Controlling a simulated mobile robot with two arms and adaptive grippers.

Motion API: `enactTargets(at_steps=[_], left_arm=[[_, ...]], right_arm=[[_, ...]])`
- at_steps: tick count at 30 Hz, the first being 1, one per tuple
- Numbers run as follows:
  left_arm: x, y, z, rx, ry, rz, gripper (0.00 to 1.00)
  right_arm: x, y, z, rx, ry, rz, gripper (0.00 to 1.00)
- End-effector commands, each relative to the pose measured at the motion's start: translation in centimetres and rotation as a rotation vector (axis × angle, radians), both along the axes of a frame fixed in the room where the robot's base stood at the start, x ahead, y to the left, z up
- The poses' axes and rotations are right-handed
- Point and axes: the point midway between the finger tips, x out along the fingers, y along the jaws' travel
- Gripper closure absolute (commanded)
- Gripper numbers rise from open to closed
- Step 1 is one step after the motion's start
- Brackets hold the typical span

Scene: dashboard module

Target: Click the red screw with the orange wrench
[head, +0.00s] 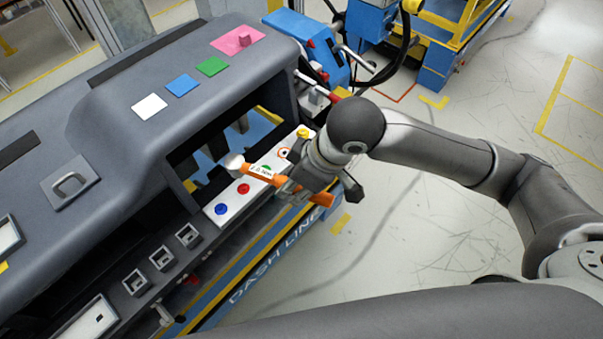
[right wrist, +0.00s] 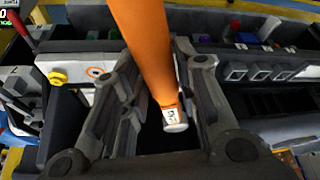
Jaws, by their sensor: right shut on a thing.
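The red screw (head: 243,188) sits on a white strip panel (head: 232,202) on the front of the grey dashboard module, between a blue screw (head: 221,209) and a green one (head: 266,169). My right gripper (head: 287,187) is shut on the orange wrench (head: 262,173), which also shows in the right wrist view (right wrist: 145,45). The wrench's pale round head (head: 233,163) is up and left of the red screw in the head view. I see no contact between them; the height gap is unclear. My left gripper is out of view.
A yellow knob (head: 304,133) and an orange-ringed spot (head: 285,153) lie farther along the panel. An opening is behind it. Square sockets (head: 162,258) are at the lower left.

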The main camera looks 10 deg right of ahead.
Motion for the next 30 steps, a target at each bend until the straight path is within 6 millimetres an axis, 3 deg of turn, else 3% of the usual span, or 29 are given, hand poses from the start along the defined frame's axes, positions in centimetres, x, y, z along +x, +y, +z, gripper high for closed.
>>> enactTargets(at_steps=[4, 11, 30], left_arm=[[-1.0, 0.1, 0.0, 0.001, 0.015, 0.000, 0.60], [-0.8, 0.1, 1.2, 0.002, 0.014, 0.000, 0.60], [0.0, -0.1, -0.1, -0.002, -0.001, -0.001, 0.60]], right_arm=[[0.0, 0.0, 0.1, 0.001, -0.001, -0.002, 1.00], [0.0, 0.0, 0.4, 0.002, 0.000, -0.004, 1.00], [0.0, 0.0, -4.4, 0.002, -0.001, -0.004, 1.00]])
